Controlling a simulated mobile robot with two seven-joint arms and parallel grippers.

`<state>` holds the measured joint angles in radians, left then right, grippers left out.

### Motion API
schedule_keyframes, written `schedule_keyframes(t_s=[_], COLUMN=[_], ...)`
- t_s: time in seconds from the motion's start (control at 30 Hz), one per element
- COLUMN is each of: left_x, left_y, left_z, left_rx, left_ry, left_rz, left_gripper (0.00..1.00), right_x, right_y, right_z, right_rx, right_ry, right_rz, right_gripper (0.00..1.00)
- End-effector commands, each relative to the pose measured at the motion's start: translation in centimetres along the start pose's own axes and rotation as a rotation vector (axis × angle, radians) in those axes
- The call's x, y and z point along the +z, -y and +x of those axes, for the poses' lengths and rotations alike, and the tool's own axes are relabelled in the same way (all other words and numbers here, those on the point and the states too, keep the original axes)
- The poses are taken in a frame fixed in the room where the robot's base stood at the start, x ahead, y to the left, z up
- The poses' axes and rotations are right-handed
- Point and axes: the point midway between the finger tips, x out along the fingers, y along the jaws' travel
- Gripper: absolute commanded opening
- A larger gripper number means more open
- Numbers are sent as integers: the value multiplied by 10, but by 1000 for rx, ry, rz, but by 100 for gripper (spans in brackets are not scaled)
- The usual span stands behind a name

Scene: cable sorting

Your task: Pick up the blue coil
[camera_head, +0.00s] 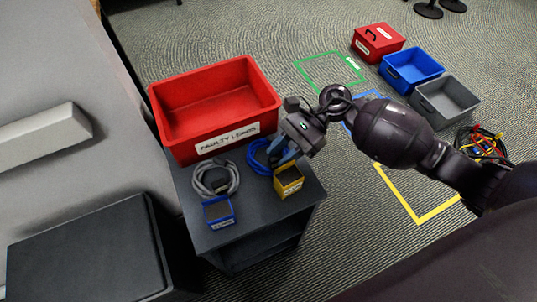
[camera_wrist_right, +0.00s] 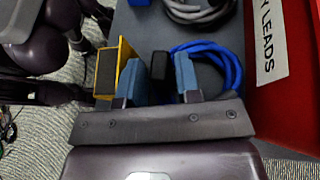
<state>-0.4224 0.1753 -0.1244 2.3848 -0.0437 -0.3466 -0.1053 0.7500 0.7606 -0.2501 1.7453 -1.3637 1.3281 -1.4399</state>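The blue coil (camera_head: 262,156) lies on the dark grey cabinet top, in front of the red bin. In the right wrist view its blue loops (camera_wrist_right: 230,66) show to the right of the fingers, partly hidden by one of them. My right gripper (camera_head: 284,148) is over the coil's right side, fingers pointing down. In the right wrist view its two blue-grey fingers (camera_wrist_right: 160,60) stand apart. A small black block (camera_wrist_right: 160,66) shows between them; I cannot tell whether it belongs to the coil. My left gripper is not in view.
The red bin (camera_head: 160,113) labelled "FAULTY LEADS" stands behind the coil. A grey coil (camera_head: 232,178) lies to its left. A blue box (camera_head: 219,212) and a yellow box (camera_head: 289,181) stand near the cabinet's front edge, the yellow one close to my right gripper.

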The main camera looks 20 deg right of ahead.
Motion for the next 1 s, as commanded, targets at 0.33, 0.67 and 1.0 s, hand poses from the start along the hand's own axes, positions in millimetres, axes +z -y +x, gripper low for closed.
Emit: schedule_keyframes(t_s=[0.33,0.67,1.0], left_x=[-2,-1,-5], left_y=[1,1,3], left_z=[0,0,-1], left_rx=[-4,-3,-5], left_ry=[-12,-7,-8], left_rz=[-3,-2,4], left_gripper=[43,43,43], right_x=[0,0,12], right_y=[0,0,1], right_z=[8,8,1], right_rx=[-2,-2,-4], right_ry=[-1,-1,-2], right_rz=[-1,-1,-6], right_gripper=[31,0,0])
